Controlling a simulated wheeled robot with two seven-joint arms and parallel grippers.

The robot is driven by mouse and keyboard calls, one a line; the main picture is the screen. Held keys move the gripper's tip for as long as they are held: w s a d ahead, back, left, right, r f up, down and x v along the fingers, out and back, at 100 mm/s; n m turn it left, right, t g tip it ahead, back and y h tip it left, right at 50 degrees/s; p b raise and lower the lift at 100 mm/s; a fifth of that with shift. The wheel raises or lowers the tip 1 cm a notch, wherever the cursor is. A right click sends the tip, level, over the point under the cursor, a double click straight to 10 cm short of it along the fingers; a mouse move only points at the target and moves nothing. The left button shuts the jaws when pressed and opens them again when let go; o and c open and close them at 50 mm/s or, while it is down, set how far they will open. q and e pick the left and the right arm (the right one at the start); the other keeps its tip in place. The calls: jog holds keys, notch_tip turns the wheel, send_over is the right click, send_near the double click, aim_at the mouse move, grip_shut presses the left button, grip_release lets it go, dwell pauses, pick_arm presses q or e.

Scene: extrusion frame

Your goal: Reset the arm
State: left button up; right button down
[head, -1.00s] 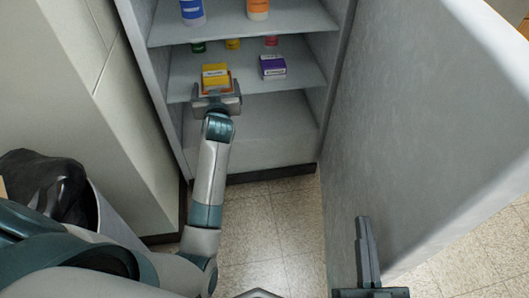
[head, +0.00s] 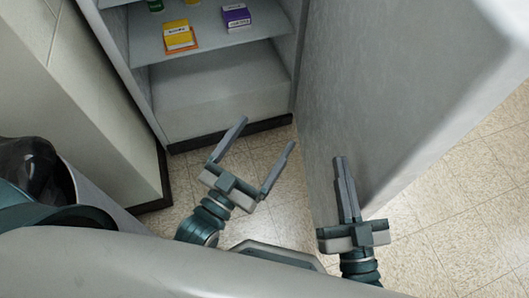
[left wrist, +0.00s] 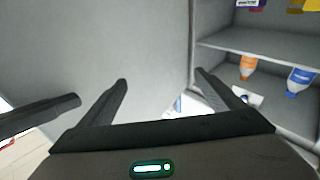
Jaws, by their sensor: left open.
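My left gripper (head: 267,132) is open and empty. Its two fingers are spread wide over the floor in front of the cabinet, apart from the shelves. The fingers also show in the left wrist view (left wrist: 160,79), with nothing between them. My right gripper (head: 341,160) is at the right, close to the open cabinet door. Its fingers lie together and hold nothing visible.
The cabinet's grey door (head: 390,90) stands open at the right. A yellow box (head: 179,33) and a purple box (head: 236,17) stand on a shelf (head: 205,45). The left wrist view shows an orange bottle (left wrist: 247,68) and a blue bottle (left wrist: 299,81). Floor tiles (head: 270,215) lie open below.

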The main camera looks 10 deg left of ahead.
pick_arm(q)
jog(key=shift+h, duration=0.4)
jog(key=s, duration=0.1)
jog(key=s+d+r, duration=0.1)
jog(key=s, duration=0.1)
jog(key=s+d+r, duration=0.1)
jog(key=shift+s+r, duration=0.25)
jog(key=shift+s, duration=0.15)
